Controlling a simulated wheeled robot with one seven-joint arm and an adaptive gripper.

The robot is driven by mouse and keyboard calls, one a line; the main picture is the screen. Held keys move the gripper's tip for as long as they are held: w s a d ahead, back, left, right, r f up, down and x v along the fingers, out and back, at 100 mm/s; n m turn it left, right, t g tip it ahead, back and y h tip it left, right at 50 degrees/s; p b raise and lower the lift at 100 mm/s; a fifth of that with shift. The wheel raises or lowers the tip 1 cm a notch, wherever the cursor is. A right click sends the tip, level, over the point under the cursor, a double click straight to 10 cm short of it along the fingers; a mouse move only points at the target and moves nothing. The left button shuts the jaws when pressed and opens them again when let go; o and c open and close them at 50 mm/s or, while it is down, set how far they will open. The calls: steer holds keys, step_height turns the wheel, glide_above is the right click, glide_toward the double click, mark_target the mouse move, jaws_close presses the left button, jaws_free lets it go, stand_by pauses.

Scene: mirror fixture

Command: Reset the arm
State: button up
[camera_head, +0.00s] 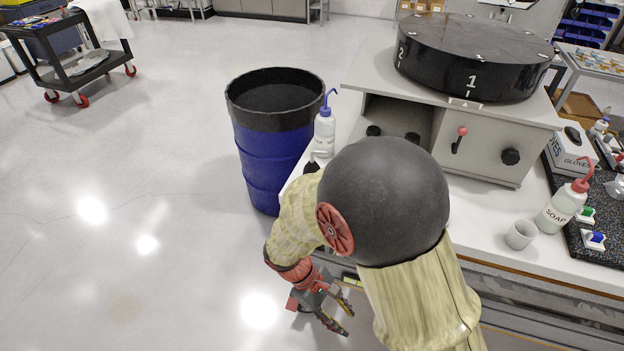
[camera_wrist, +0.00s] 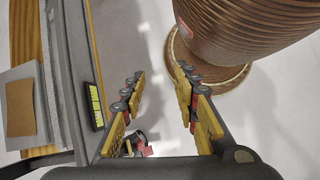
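My gripper (camera_head: 342,318) hangs low at the end of my bent arm in the head view, in front of the workbench (camera_head: 540,250) and below its top. In the wrist view the two yellow and black fingers of my gripper (camera_wrist: 160,85) stand apart with a clear gap. Only bare floor shows between the fingertips, and nothing is held. My arm's large dark joint covers part of the bench edge in the head view.
A blue barrel (camera_head: 265,150) stands left of the bench. A black cart (camera_head: 75,55) stands far left. Floor at left is clear.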

steer(key=s+d+r+m+t+y+p, duration=0.1)
steer(key=d+r+m+t+y, duration=0.1)
steer(key=r, duration=0.8)
steer(key=s+d+r+m+t+y+p, duration=0.1)
steer(key=d+r+m, duration=0.4)
steer(key=r, duration=0.6)
steer(key=s+d+r+m+t+y+p, duration=0.1)
steer(key=d+r+m+t+y, duration=0.2)
steer(key=r, duration=0.8)
steer(key=shift+s+d+r+m+t, duration=0.2)
steer(key=shift+d+m+t, duration=0.5)
steer(key=shift+t, duration=0.5)
